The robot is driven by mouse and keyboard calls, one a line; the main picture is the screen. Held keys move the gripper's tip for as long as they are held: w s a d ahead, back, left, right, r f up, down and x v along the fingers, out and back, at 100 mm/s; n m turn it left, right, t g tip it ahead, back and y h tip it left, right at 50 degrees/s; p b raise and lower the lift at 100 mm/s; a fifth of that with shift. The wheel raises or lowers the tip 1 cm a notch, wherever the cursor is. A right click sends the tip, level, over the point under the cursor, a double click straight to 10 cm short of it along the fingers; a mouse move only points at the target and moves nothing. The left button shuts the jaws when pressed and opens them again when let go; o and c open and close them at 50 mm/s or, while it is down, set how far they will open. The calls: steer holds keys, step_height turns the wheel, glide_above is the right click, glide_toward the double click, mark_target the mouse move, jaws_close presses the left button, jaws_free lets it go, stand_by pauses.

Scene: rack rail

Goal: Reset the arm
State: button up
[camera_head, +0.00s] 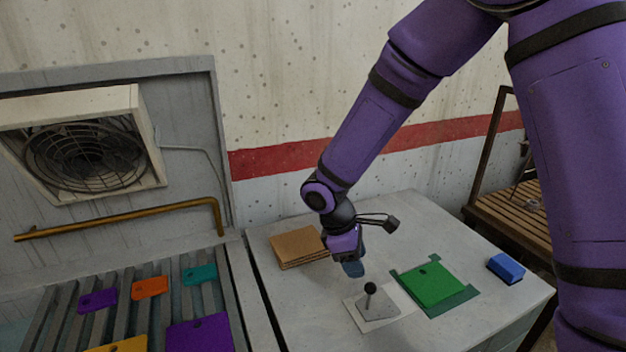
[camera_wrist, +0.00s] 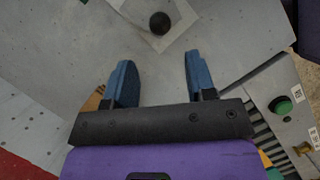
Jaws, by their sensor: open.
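My purple arm reaches down over the grey table (camera_head: 300,300) in the head view. My gripper (camera_head: 354,270) hangs above the table, between the brown cardboard stack and the joystick, touching neither as far as I can tell. In the wrist view my gripper (camera_wrist: 160,72) has its two blue fingers well apart with nothing between them. The joystick (camera_head: 370,290) with a black ball knob stands upright on its pale plate. In the wrist view the black knob (camera_wrist: 160,23) lies beyond the fingertips.
A brown cardboard stack (camera_head: 297,247), a green plate (camera_head: 432,284) on a darker green mat and a blue block (camera_head: 506,267) lie on the table. At left, a slatted rack (camera_head: 64,310) holds several coloured tags. A brass pipe (camera_head: 120,219) and a fan (camera_head: 85,155) are behind it.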

steer(key=s+d+r+m+t+y, duration=0.1)
steer(key=s+d+r+m, duration=0.2)
steer(key=d+r, duration=0.35)
steer(key=s+d+r+m+t+y, duration=0.1)
steer(key=s+d+r+m, duration=0.2)
steer(key=r, duration=0.7)
steer(key=s+d+r+m+t+y, duration=0.2)
steer(key=s+d+r+m+t, duration=0.2)
steer(key=s+d+r+m, duration=0.3)
steer(key=s+r+m, duration=0.1)
steer(key=s+r, duration=0.2)
steer(key=s, duration=0.4)
steer(key=shift+s+r+m+t, duration=0.15)
steer(key=shift+r+m+t, duration=0.1)
steer(key=shift+m+t, duration=0.05)
stand_by(1.5)
